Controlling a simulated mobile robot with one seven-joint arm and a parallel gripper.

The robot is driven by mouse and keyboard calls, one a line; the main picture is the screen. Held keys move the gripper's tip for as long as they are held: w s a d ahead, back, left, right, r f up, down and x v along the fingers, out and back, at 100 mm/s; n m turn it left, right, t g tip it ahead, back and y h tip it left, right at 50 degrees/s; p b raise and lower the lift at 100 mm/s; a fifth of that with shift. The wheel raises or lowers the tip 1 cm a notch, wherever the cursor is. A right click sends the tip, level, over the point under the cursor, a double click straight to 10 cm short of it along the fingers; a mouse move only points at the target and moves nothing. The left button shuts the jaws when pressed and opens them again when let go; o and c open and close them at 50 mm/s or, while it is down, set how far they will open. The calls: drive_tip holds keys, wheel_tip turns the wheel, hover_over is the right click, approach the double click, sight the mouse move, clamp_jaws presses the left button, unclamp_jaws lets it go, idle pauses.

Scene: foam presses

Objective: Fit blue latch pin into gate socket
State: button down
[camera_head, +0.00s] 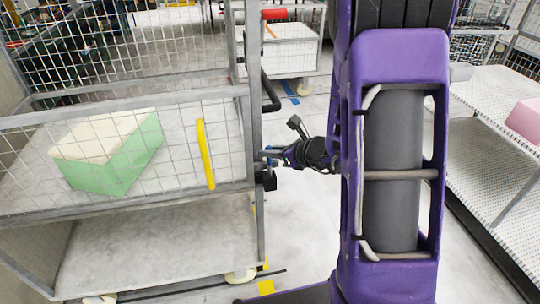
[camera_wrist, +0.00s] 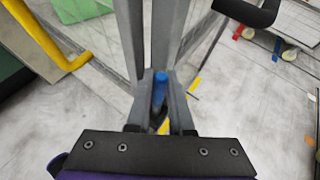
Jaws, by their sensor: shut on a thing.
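The blue latch pin (camera_wrist: 160,86) is held upright-looking between the two grey fingers of my gripper (camera_wrist: 161,92) in the wrist view. In the head view my gripper (camera_head: 272,156) reaches left to the corner post (camera_head: 257,130) of the wire cage cart, and a small bit of blue shows at its tip. Dark fittings (camera_head: 268,181) sit on the post just below the fingertips. I cannot tell which part is the gate socket, or whether the pin touches it. In the wrist view the grey post (camera_wrist: 171,35) stands right beyond the fingers.
The cage cart's shelf (camera_head: 180,165) holds a green and cream foam block (camera_head: 108,150). A yellow handle (camera_head: 206,153) is on its mesh gate, and a black curved handle (camera_head: 270,92) juts from the post above my gripper. A perforated metal shelf (camera_head: 500,95) stands at the right.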

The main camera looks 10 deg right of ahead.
drive_tip(key=shift+f, duration=0.55)
drive_tip(key=shift+f, duration=0.15)
drive_tip(key=c, duration=0.8)
unclamp_jaws()
drive_tip(key=p+v, duration=0.1)
drive_tip(key=v, duration=1.1)
drive_tip(key=shift+s, duration=0.1)
